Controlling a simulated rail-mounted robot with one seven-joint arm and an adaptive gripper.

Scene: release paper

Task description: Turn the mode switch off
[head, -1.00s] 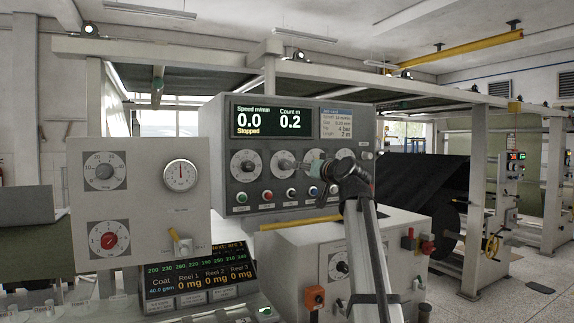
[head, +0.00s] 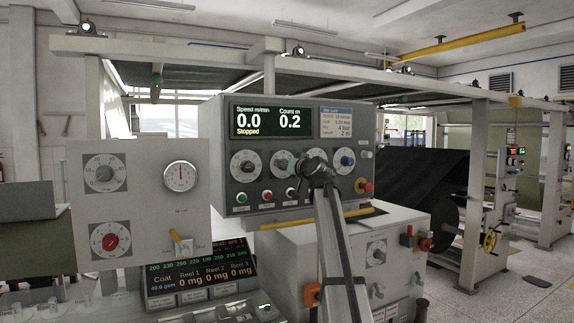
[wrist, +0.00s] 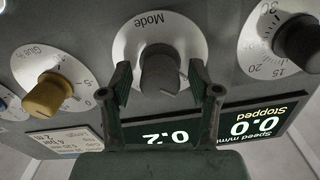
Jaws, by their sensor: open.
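The mode switch is a dark grey knob (wrist: 160,72) on a white round dial marked "Mode" (wrist: 150,28) in the wrist view, which shows the panel upside down. My gripper (wrist: 160,84) is open, one green finger on each side of the knob. I cannot tell whether the fingers touch it. In the head view the Mode dial (head: 280,162) is partly visible on the grey control panel, just left of my wrist. The gripper's fingers are hidden behind my wrist there.
In the wrist view, a yellow knob (wrist: 48,96) sits to the left and a black knob (wrist: 300,40) to the right. Below the dials in the head view are several push buttons, including a red one (head: 267,196), and a larger red button (head: 363,186).

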